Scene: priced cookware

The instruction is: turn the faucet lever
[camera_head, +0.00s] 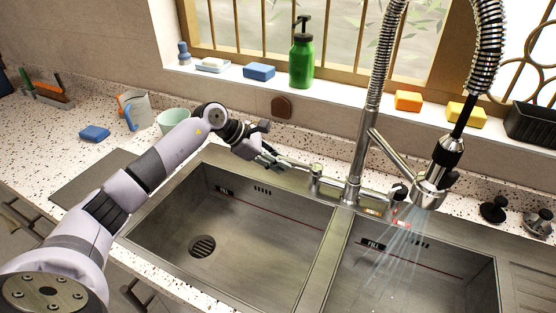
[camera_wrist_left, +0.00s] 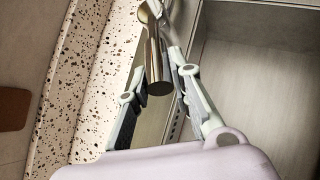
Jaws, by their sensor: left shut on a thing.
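The faucet (camera_head: 355,165) stands on the sink's back rim, with a tall spring neck and a spray head (camera_head: 428,190) over the right basin. Water runs from the spray head. The faucet lever (camera_head: 296,164) reaches left from a short post on the rim. My left gripper (camera_head: 272,160) is at the lever's left end, over the back of the left basin. In the left wrist view the metal lever (camera_wrist_left: 157,72) lies between the fingers of my left gripper (camera_wrist_left: 160,70), which is shut on it. The right gripper is not in view.
The left basin (camera_head: 230,235) is empty, with a drain. A green cup (camera_head: 173,119), a mug (camera_head: 133,108) and a blue sponge (camera_head: 95,133) stand on the left counter. A green bottle (camera_head: 302,60) and several sponges are on the windowsill.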

